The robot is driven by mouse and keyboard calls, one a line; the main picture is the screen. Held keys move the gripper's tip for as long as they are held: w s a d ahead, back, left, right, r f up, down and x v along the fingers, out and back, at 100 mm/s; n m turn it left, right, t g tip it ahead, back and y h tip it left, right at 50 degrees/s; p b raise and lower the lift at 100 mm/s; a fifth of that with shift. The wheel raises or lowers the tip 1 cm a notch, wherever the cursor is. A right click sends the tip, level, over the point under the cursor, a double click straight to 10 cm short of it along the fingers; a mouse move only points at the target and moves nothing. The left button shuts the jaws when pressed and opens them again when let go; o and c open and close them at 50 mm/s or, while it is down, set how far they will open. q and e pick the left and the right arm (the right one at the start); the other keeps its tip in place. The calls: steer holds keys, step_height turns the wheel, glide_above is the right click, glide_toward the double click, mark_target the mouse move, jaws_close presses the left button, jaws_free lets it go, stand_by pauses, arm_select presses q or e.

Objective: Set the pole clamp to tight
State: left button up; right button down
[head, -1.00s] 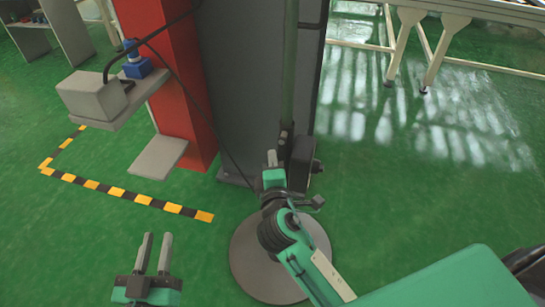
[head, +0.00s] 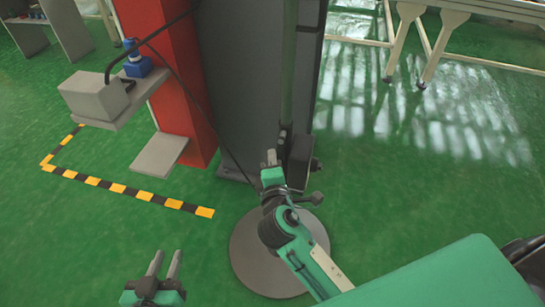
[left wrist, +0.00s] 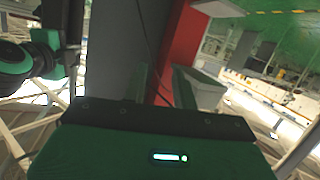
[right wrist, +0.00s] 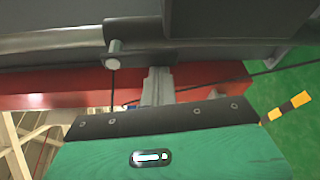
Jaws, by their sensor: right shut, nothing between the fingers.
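The pole clamp (head: 299,160) is a dark block on an upright green pole (head: 289,85), with a small knob on its right side. My right gripper (head: 272,158) is just left of the clamp, fingers pointing up and away. In the right wrist view its fingers (right wrist: 157,85) are together and empty. A metal pin (right wrist: 115,50) on a dark part shows above and left of them, apart from the fingertips. I cannot tell whether the clamp is tight. My left gripper (head: 165,263) is open and empty at the lower left; its spread fingers also show in the left wrist view (left wrist: 163,88).
A round grey base (head: 250,257) is on the floor under my right arm. A grey panel (head: 240,80) and red column (head: 170,40) stand behind, with a shelf holding a grey box (head: 95,97). Yellow-black tape (head: 130,192) marks the floor. Green floor is open at right.

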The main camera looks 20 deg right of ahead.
arm_select(q)
steer(key=s+a+f+g+y+p, duration=0.4)
steer(key=s+a+f+g+p, duration=0.35)
steer(key=s+g, duration=0.2)
arm_select(e)
steer(key=shift+s+d+r+n+g, duration=0.1)
steer(key=shift+s+d+n+g, duration=0.15)
steer(key=shift+d+n, duration=0.25)
steer(key=shift+s+d+r+n+g, duration=0.1)
steer(key=shift+s+d+n+g, duration=0.15)
steer(key=shift+n, duration=0.45)
steer(key=n+p, duration=0.1)
steer(key=p, duration=0.2)
steer(key=shift+s+d+f, duration=0.1)
steer(key=shift+d+f, duration=0.05)
steer(key=shift+d, duration=0.05)
steer(key=shift+f, duration=0.1)
arm_select(q)
step_height(320, 180, down, 6)
steer(key=g, duration=0.1)
steer(key=shift+w+a+f+n+g+y, duration=0.25)
steer(key=shift+a+n+g+y, duration=0.1)
steer(key=shift+a+n, duration=0.1)
